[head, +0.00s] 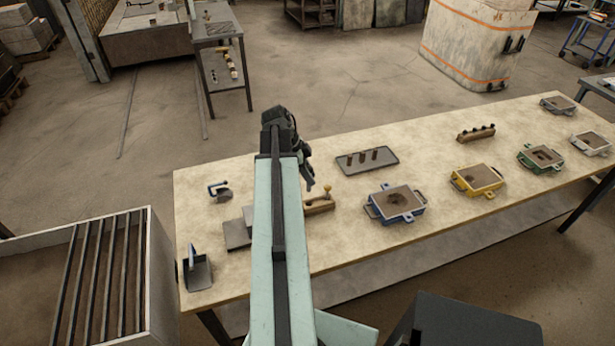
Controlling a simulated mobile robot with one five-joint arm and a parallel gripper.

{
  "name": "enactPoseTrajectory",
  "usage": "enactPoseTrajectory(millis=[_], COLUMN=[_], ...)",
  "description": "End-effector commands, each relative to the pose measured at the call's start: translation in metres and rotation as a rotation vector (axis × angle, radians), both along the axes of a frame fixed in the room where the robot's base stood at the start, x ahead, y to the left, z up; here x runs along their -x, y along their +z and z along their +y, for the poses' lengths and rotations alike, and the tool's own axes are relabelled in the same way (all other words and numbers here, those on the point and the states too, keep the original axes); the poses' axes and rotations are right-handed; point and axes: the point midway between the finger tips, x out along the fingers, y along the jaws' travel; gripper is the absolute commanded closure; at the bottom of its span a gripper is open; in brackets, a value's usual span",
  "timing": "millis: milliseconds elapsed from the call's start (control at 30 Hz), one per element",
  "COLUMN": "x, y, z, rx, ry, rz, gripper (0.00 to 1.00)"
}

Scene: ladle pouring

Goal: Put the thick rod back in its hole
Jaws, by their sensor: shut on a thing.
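My gripper (309,183) hangs at the far end of my arm, over the table's near left part. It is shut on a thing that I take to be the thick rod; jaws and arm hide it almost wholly. A wooden block (321,205) lies just below and right of the jaws. A brass-coloured knob on a stem stands up from its right end. My arm covers the block's left end, and I cannot make out its holes. I cannot tell whether the held thing touches the block.
A dark tray (386,165) with three dark cylinders lies behind the block. A blue moulding box (396,204) stands right of it, a yellow one (477,181) farther right. Another wooden block (476,133) holds dark-topped pieces. A small clamp (219,190) lies left of my arm.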

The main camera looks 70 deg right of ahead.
Motion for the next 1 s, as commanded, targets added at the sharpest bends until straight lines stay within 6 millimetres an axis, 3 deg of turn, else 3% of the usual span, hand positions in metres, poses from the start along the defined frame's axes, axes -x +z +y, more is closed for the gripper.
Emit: enactPoseTrajectory(millis=[267, 600, 1000], x=[-0.001, -0.001, -0.002], y=[-0.017, -0.054, -0.057], z=[0.001, 0.001, 0.001], rx=[0.001, 0.000, 0.000], ry=[0.004, 0.005, 0.007], rz=[0.000, -0.001, -0.001], gripper=[1.00, 1.00, 1.00])
